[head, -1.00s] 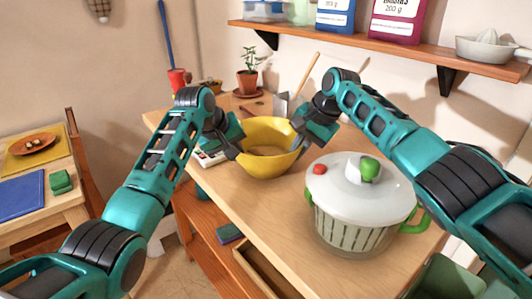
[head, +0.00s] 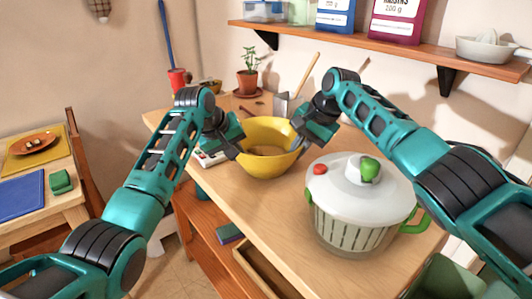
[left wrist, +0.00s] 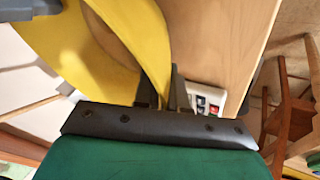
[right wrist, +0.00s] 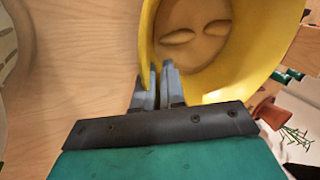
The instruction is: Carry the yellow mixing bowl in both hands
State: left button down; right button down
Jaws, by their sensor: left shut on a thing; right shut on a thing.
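The yellow mixing bowl (head: 268,160) is upright at the middle of the wooden worktop, between my two grippers. In the head view I cannot tell whether its base touches the worktop. My left gripper (head: 236,150) is shut on the bowl's left rim; the bowl wall (left wrist: 150,45) runs between its fingers in the left wrist view. My right gripper (head: 297,140) is shut on the bowl's right rim, and the rim (right wrist: 147,45) also runs into its fingers in the right wrist view. Two light brown lumps (right wrist: 195,33) show inside the bowl.
A white lidded pot (head: 350,215) with green handles stands close to the right of the bowl. A potted plant (head: 249,80) and a calculator-like keypad (head: 210,158) are behind and left. A shelf (head: 380,47) hangs above. Bare worktop (head: 255,215) lies in front.

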pick_arm(q)
jog(key=shift+r, duration=0.15)
pick_arm(e)
jog(key=shift+r, duration=0.2)
